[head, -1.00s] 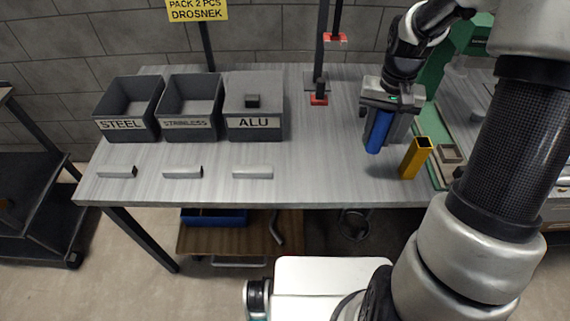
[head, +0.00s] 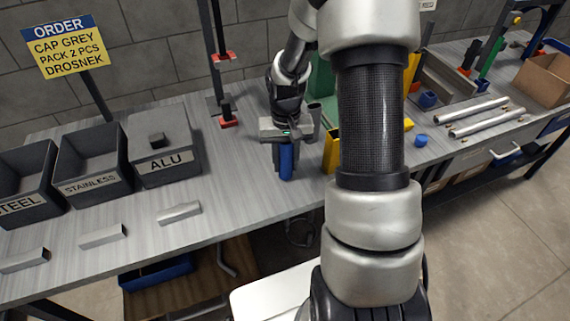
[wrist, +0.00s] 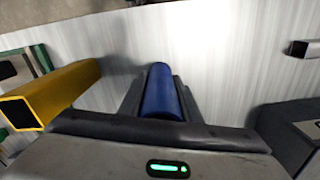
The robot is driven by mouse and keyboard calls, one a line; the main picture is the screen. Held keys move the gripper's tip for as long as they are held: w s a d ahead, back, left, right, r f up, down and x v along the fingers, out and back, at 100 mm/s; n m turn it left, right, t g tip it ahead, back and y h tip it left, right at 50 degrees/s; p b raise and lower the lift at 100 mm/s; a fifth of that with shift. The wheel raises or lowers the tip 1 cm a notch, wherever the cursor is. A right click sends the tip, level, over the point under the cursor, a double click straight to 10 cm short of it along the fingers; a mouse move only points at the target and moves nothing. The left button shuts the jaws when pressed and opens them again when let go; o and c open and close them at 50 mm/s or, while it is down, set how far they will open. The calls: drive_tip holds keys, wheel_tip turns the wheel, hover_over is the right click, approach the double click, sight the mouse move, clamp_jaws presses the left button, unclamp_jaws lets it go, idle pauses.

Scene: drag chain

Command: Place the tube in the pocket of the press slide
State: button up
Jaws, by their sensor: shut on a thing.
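My gripper (head: 286,150) is shut on a blue tube (head: 286,162) and holds it over the grey table, pointing down. In the wrist view the blue tube (wrist: 162,92) lies between the two dark fingers (wrist: 160,98). A green machine (head: 321,82), which looks like the press, stands behind and to the right of my gripper, partly hidden by my arm. The slide and its pocket cannot be made out in the head view now. A green part (wrist: 40,60) shows at the left edge of the wrist view.
A yellow square tube (head: 331,150) stands close right of my gripper and shows left in the wrist view (wrist: 55,95). Labelled bins (head: 165,150) stand left, with grey pieces (head: 180,213) before them. Silver tubes (head: 480,108) lie right. A black post (head: 213,70) stands behind.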

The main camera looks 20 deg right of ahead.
drive_tip(key=shift+f, duration=0.4)
drive_tip(key=shift+f, duration=0.1)
drive_tip(key=shift+f, duration=0.15)
drive_tip(key=o, duration=1.1)
drive_tip(key=shift+o, duration=0.2)
